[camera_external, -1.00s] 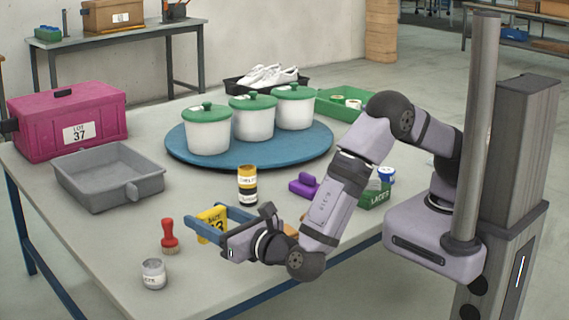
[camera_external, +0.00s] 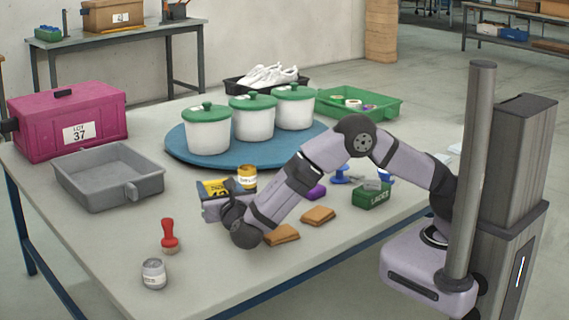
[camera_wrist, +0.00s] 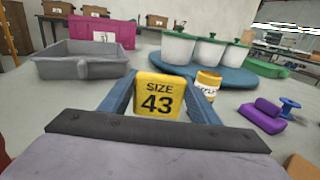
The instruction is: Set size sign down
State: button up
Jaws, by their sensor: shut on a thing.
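The size sign (camera_wrist: 158,97) is a yellow block marked "SIZE 43", seen upright between the two blue fingers of my gripper (camera_wrist: 160,92) in the wrist view. My gripper is shut on it. In the external view the sign (camera_external: 212,188) shows at the end of my arm, partly hidden by the gripper (camera_external: 213,197). It is left of a yellow-lidded jar (camera_external: 247,176). I cannot tell whether the sign's bottom touches the table.
A grey tray (camera_external: 108,190) and a magenta box (camera_external: 100,105) stand left. A blue turntable (camera_external: 180,150) with white pots is behind. Brown pads (camera_external: 319,215) and a green laces box (camera_external: 371,198) lie right.

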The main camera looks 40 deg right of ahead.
jog(key=shift+w+r+b, duration=0.75)
jog(key=shift+w+r, duration=1.7)
jog(key=shift+w, duration=1.45)
jog(key=shift+d+f+b, duration=0.2)
jog(key=shift+f+b, duration=1.2)
jog(key=shift+f, duration=3.45)
jog(key=shift+f, duration=0.15)
jog(key=o, duration=1.1)
